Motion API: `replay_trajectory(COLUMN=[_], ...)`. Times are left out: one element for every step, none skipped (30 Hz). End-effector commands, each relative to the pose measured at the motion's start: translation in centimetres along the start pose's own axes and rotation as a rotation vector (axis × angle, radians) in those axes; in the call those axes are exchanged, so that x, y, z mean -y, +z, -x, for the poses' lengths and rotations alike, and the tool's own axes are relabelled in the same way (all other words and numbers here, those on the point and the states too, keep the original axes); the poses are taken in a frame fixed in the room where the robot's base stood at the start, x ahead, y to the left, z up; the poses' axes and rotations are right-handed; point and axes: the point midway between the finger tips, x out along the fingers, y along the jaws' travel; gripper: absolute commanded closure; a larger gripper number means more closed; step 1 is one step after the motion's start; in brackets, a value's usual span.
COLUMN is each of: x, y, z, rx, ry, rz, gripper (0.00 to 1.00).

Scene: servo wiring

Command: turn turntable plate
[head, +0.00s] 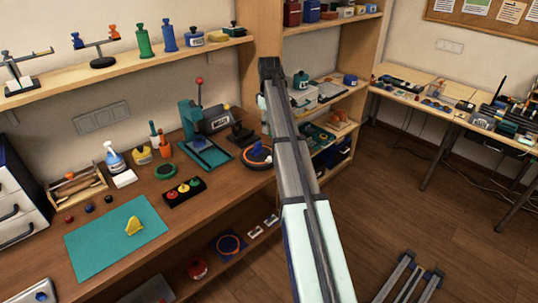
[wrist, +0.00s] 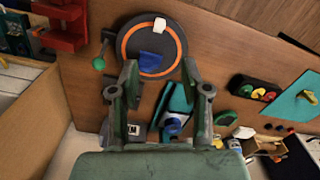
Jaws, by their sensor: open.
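The turntable (head: 251,161) stands on the wooden bench near its right end in the head view, a dark round plate with an orange ring and a blue piece on it. In the wrist view the turntable plate (wrist: 134,57) lies just beyond the fingertips, with a blue piece (wrist: 151,57) and a white block (wrist: 160,25) on it. In the head view I cannot make out the gripper.
A teal press (head: 205,130) stands left of the turntable. A dark block with coloured buttons (head: 181,192) and a teal mat (head: 95,255) with a yellow piece (head: 134,227) lie further left. A red stand (wrist: 65,28) is at the wrist view's upper left.

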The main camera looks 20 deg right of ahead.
Motion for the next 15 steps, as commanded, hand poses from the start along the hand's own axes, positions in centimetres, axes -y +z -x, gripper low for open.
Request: replay_trajectory(x=[0.2, 0.1, 0.2, 0.2, 0.2, 0.1, 0.2, 0.2, 0.2, 0.2, 0.1, 0.1, 0.1, 0.2, 0.1], y=[0.1, 0.1, 0.1, 0.1, 0.1, 0.1, 0.1, 0.1, 0.1, 0.1, 0.1, 0.1, 0.1, 0.1, 0.1], z=[-0.8, -1.4, -2.2, -2.8, -3.4, -4.2, -4.8, -5.3, -6.2, -6.8, -7.3, -8.2, -8.7, -9.3, -10.0], rx=[0.002, 0.001, 0.001, 0.002, 0.001, 0.001, 0.002, 0.001, 0.001, 0.001, 0.001, 0.001, 0.001, 0.001, 0.001], ry=[-0.003, -0.002, -0.003, -0.003, -0.003, -0.003, -0.003, -0.003, -0.003, -0.003, -0.003, -0.003, -0.003, -0.003, -0.002], rz=[0.0, -0.001, -0.001, -0.001, -0.001, -0.001, -0.001, -0.001, -0.001, -0.002, -0.002, -0.002, -0.002, -0.002, -0.002], gripper=[0.53, 0.53, 0.53, 0.53, 0.53, 0.53, 0.53, 0.53, 0.53, 0.53, 0.53, 0.53, 0.53, 0.53, 0.53])
